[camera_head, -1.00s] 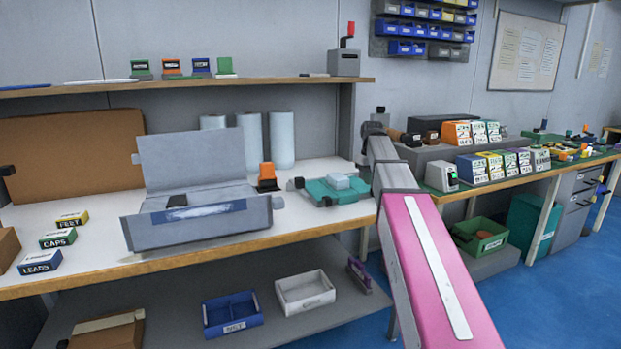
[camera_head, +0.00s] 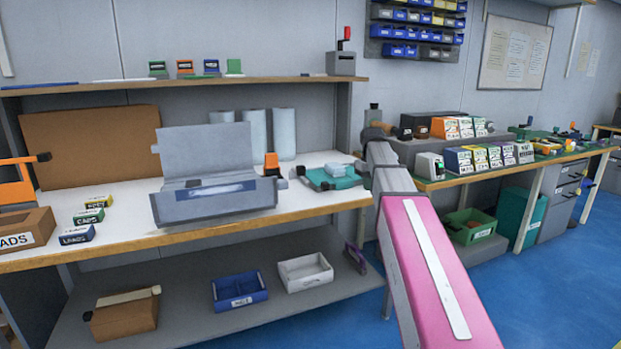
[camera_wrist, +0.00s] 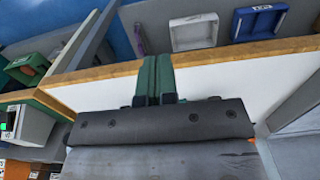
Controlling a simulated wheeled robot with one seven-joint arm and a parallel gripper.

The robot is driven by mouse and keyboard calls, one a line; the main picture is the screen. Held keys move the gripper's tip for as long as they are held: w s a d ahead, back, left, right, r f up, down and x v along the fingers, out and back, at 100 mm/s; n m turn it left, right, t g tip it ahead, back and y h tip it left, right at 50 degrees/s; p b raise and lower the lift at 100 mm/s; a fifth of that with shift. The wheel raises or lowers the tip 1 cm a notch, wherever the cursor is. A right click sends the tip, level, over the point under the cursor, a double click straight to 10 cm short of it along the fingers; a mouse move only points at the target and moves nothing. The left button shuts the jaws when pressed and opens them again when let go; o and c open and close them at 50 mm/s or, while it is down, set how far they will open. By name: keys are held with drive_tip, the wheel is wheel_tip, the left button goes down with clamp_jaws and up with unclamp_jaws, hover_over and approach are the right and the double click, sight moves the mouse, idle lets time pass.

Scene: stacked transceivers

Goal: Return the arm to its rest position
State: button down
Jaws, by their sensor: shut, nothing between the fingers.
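My arm shows in the head view as a pink and grey link rising from the bottom. The fingers overlap the front edge of the white bench in that picture. A teal and grey device (camera_head: 336,179) with pale blocks on top lies on the white bench (camera_head: 330,201), left of my arm.
A grey open-lidded case (camera_head: 215,200) and small labelled boxes (camera_head: 77,234) stand on the bench. An overhead shelf (camera_head: 180,83) runs above. A blue bin (camera_head: 240,290) and white bin (camera_head: 304,272) sit below. Blue floor (camera_head: 540,300) is clear at right.

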drive_tip(key=s+a+f+m, duration=0.1)
drive_tip(key=s+f+m, duration=0.1)
drive_tip(key=s+f, duration=1)
drive_tip(key=s+a+f+m, duration=0.1)
drive_tip(key=s+f+m, duration=0.1)
drive_tip(key=s+f, duration=1)
wheel_tip(320, 180, down, 9)
drive_tip(key=shift+s+f, duration=0.1)
drive_tip(key=shift+s, duration=0.25)
